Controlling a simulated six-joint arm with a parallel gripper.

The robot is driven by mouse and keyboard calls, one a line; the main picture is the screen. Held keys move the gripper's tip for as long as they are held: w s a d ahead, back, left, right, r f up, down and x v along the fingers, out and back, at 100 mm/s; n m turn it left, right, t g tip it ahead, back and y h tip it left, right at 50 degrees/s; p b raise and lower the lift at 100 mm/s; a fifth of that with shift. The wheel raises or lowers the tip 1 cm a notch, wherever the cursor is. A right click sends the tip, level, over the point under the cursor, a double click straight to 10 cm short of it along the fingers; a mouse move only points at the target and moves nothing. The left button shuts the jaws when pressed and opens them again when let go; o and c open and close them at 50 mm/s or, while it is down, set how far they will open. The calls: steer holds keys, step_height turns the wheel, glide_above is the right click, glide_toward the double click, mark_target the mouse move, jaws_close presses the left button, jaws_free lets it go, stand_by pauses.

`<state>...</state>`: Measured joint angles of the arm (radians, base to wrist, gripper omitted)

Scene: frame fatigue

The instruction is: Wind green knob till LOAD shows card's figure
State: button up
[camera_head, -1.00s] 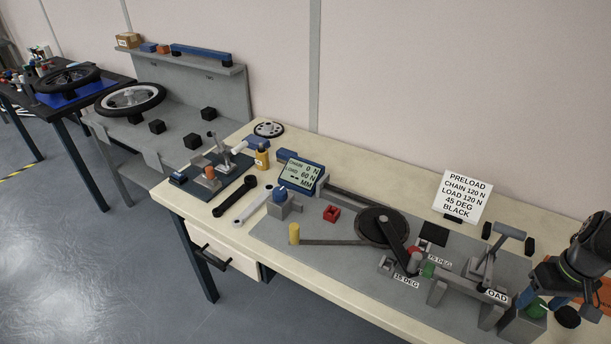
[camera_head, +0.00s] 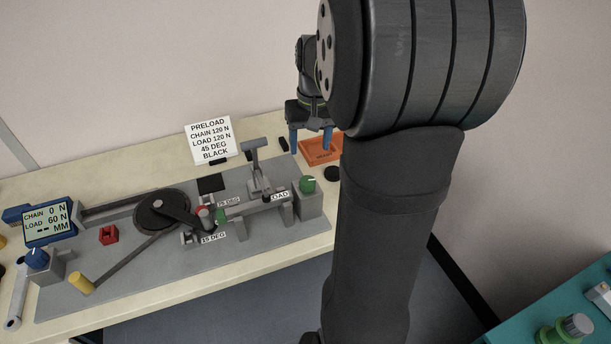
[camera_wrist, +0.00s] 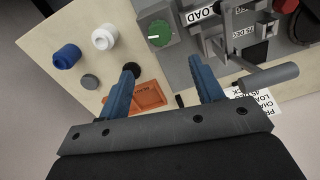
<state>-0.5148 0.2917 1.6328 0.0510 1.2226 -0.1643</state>
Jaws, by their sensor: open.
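The green knob (camera_head: 308,184) sits on a grey block at the right end of the test rig. In the wrist view the knob (camera_wrist: 159,33) shows a white pointer line. My gripper (camera_head: 311,140) is open and empty, apart from the knob, above the back right of the bench near the orange tray. Its blue fingers (camera_wrist: 163,75) point towards the knob in the wrist view. The display (camera_head: 47,224) reads CHAIN 0 N, LOAD 60 N and dashes for MM. The white card (camera_head: 209,140) reads PRELOAD, CHAIN 120 N, LOAD 120 N, 45 DEG, BLACK.
An orange tray (camera_head: 325,152) lies behind the knob. A grey lever (camera_head: 256,165) rises left of the knob. A black disc (camera_head: 332,173) lies to its right. Blue (camera_wrist: 66,56) and white (camera_wrist: 104,36) spools stand beyond the tray in the wrist view. My arm hides the bench's right end.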

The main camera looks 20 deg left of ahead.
mark_target(308, 180)
step_height(308, 180, up, 6)
steer(key=m, duration=0.4)
steer(key=f, duration=1.1)
steer(key=s+f, duration=0.1)
steer(key=f, duration=0.5)
steer(key=c, duration=1)
